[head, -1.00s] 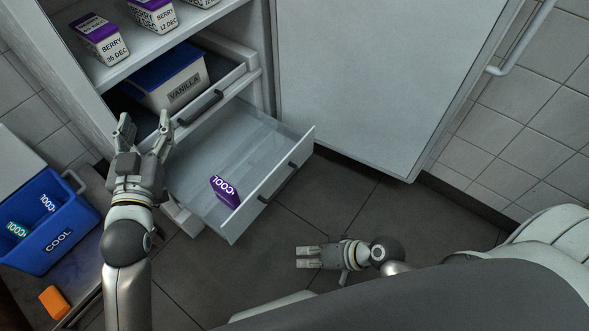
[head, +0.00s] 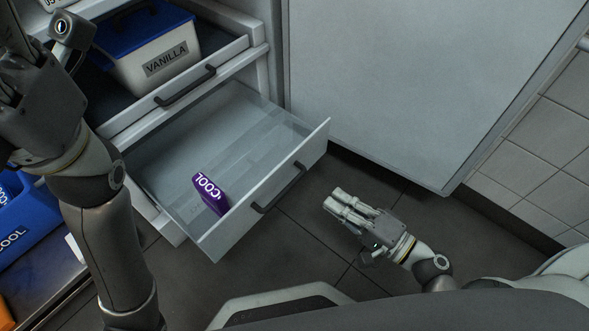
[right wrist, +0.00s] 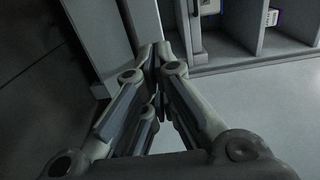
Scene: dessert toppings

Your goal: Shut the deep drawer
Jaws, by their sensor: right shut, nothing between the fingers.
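The deep drawer (head: 168,160) is the lower drawer of the cabinet and stands pulled out in the head view. Its grey-white front panel carries a dark bar handle (head: 278,188). A purple COOL pack (head: 210,194) lies inside near the front. My right gripper (head: 339,201) is shut and empty, apart from the drawer front and to its right. Its closed fingers (right wrist: 155,62) fill the middle of the right wrist view. My left gripper (head: 36,85) is at the upper left, cut by the frame edge, and its fingertips cannot be made out.
Above, a shallower drawer (head: 183,86) is partly out and holds a white VANILLA tub (head: 150,60) with a blue lid. A large pale door panel (head: 400,80) stands at the right. A blue COOL bin (head: 30,222) is at the left. Dark floor lies before the drawer.

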